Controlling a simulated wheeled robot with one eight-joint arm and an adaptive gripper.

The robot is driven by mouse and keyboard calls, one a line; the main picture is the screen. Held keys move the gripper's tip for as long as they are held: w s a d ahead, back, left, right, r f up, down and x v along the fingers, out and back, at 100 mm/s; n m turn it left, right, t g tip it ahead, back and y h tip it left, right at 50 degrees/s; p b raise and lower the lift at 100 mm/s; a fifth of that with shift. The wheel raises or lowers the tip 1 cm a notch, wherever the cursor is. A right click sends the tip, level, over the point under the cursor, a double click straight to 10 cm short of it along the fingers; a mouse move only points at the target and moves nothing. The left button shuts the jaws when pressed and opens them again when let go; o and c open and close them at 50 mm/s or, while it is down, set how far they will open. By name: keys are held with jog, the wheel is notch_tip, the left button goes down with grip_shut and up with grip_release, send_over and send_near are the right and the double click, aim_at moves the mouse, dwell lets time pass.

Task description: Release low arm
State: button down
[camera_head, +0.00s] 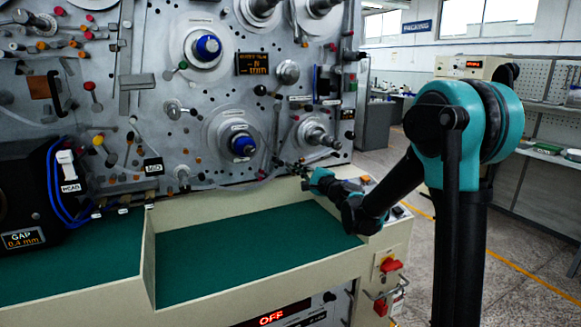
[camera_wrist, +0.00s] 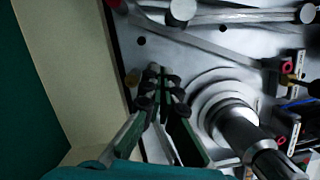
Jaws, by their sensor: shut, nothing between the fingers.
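My gripper (camera_head: 284,166) is at the lower right of the grey machine panel (camera_head: 160,90), just below a bare stepped spindle (camera_head: 322,139). In the wrist view my gripper (camera_wrist: 158,78) has its dark fingertips together with nothing between them, close to the panel face. The spindle (camera_wrist: 245,135) stands to the right of the fingers, apart from them. A flat grey bar (camera_wrist: 215,47) runs diagonally across the panel above the fingers. I cannot tell for sure which part is the low arm. Whether the fingertips touch anything is unclear.
A blue-capped spindle (camera_head: 243,145) is left of my gripper, with another (camera_head: 208,47) higher up. Small levers and knobs crowd the panel. Red-tipped parts (camera_wrist: 285,66) stick out at right in the wrist view. The green-lined tray (camera_head: 230,250) below is empty. A red switch (camera_head: 390,264) is on the cabinet front.

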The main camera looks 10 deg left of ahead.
jog(key=v, duration=0.9)
jog(key=shift+s, duration=0.25)
jog(key=shift+d+r, duration=0.1)
jog(key=shift+r, duration=0.05)
